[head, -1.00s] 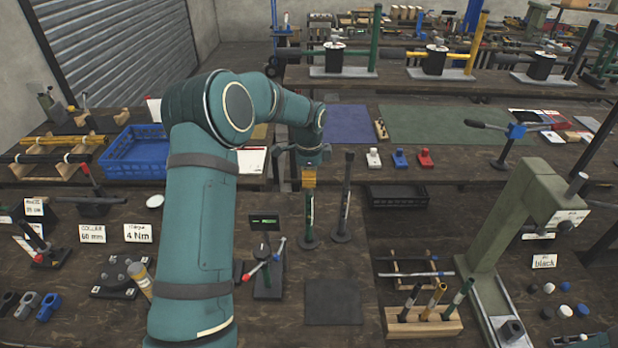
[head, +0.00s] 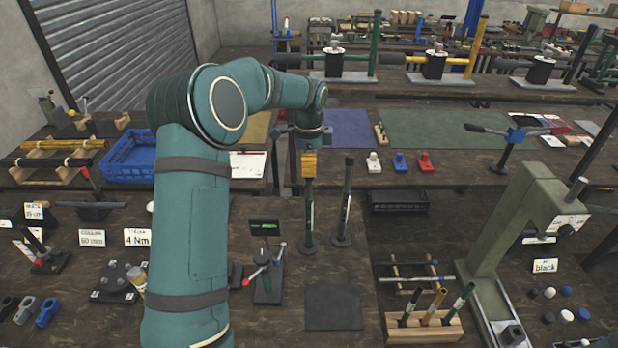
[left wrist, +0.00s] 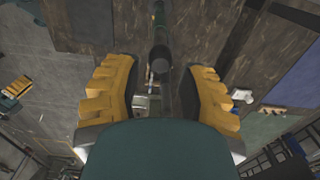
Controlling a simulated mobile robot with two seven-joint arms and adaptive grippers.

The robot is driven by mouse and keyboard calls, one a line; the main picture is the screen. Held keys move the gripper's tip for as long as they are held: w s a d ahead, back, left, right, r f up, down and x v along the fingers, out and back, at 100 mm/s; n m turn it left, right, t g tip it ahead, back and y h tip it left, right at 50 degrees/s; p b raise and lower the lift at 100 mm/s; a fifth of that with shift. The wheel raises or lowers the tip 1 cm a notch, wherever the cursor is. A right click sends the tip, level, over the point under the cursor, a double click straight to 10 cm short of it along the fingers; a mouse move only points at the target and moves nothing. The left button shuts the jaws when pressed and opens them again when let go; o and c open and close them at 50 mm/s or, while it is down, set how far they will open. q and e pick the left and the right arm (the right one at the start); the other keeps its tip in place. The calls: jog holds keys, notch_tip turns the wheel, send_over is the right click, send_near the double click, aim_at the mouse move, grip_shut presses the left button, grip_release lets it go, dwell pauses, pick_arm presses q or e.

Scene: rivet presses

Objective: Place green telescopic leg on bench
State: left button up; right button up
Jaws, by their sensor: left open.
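The green telescopic leg (head: 309,215) stands upright on its round dark foot on the bench (head: 345,270). My left gripper (head: 309,176), with yellow fingers, is just above its top end. In the left wrist view the open gripper (left wrist: 163,95) has a finger on each side, and the leg's dark round end (left wrist: 160,60) lies between and beyond them, with clear gaps. Whether the fingertips overlap the leg's top is hard to tell. My right gripper is in neither view.
A dark telescopic leg (head: 345,205) stands close to the right of the green one. A small display stand (head: 265,228) and a red-handled tool (head: 266,270) are at left. A black mat (head: 333,305), wooden leg rack (head: 425,328) and green press (head: 500,235) are nearer and right.

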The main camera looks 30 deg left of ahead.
pick_arm(q)
notch_tip(320, 180, up, 6)
jog(key=shift+f, duration=0.15)
jog(key=s+d+f+n+t+h, duration=0.1)
jog(key=s+d+f+n, duration=0.15)
jog(key=d+f, duration=0.65)
jog(key=s+d+f+n+h, duration=0.25)
jog(key=d+f, duration=0.35)
jog(key=f, duration=0.6)
jog(key=s+d+f+n, duration=0.4)
jog(key=s+d, duration=0.1)
jog(key=s, duration=0.4)
jog(key=s+d+f+n+t, duration=0.1)
jog(key=s+d+f+n, duration=0.3)
jog(key=s, duration=0.5)
jog(key=shift+s+d+f+n, duration=0.35)
jog(key=shift+d+f, duration=0.25)
jog(key=shift+d, duration=0.3)
jog(key=shift+h, duration=0.25)
jog(key=shift+s, duration=0.1)
